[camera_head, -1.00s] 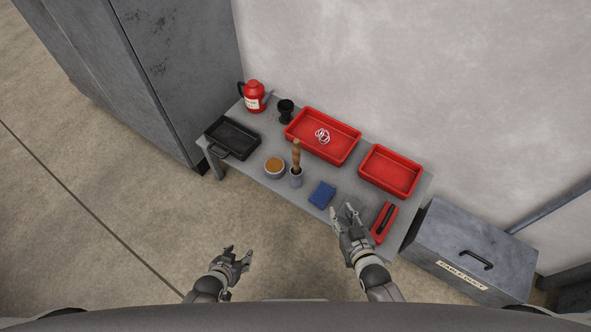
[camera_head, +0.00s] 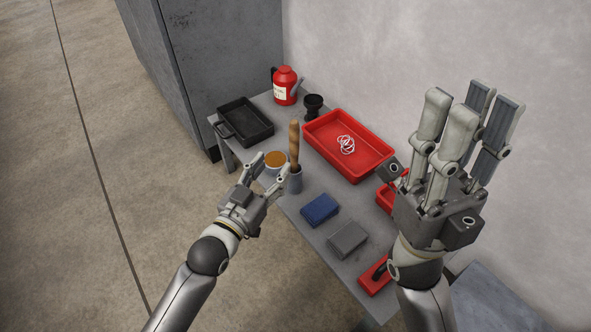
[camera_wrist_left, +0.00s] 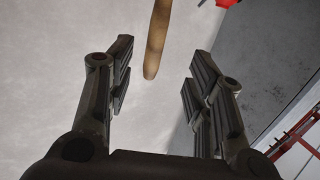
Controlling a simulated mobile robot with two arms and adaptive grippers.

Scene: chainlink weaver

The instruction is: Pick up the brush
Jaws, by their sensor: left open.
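In the left wrist view, the handle (camera_wrist_left: 156,40) shows between and beyond the open fingers (camera_wrist_left: 157,72), apart from both. My right gripper (camera_head: 442,130) is raised at the right with its fingers extended and spread, empty, covering part of the table's right end.
A bowl with orange-brown contents (camera_head: 276,169) is close beside the left fingers. A blue block (camera_head: 320,209) and a grey block (camera_head: 348,240) lie to the right. A red tray (camera_head: 333,124) with white rings, a black cup (camera_head: 313,104) and a black tray (camera_head: 245,134) are behind.

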